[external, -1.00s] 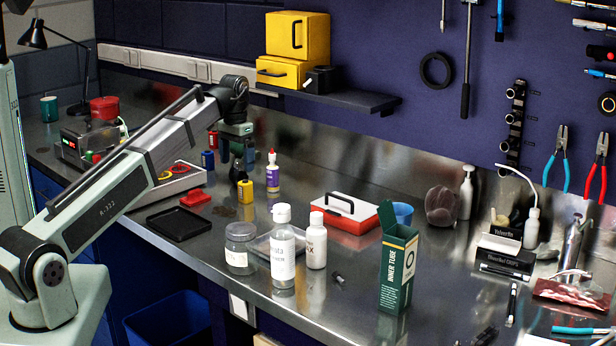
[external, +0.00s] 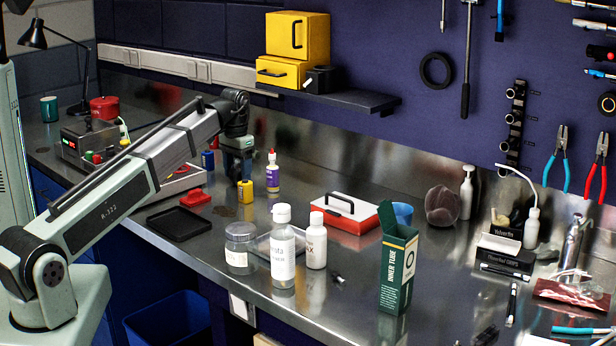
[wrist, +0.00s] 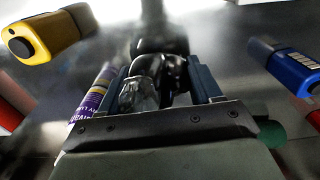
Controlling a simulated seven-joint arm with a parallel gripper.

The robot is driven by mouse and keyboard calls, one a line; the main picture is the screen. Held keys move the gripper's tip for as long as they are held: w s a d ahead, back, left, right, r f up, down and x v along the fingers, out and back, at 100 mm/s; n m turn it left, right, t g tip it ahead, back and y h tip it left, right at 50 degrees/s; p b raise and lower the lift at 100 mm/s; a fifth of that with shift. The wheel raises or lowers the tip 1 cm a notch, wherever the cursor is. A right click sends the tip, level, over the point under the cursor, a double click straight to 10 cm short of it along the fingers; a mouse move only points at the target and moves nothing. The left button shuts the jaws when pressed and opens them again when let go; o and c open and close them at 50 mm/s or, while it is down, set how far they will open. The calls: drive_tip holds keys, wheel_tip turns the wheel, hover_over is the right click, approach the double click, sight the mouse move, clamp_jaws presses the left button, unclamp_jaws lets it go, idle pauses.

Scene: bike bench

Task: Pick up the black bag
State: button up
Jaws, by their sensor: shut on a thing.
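The black bag (wrist: 172,72) looks glossy and dark in the wrist view, with a clear, crinkled patch at its left side. It sits between the two blue-grey fingers of my gripper (wrist: 158,84), which is shut on it. In the external view my gripper (external: 239,176) is low over the far part of the steel bench, behind the yellow bottle-like object. The bag cannot be made out clearly there, and whether it touches the bench is hard to tell.
A yellow object (wrist: 45,38), a purple bottle (wrist: 93,100) and a blue object (wrist: 285,68) stand close around my gripper. The purple bottle also shows in the external view (external: 273,174). A black tray (external: 180,223) lies in front. A shelf (external: 340,98) is above right.

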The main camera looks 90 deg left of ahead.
drive_tip(key=c, duration=0.3)
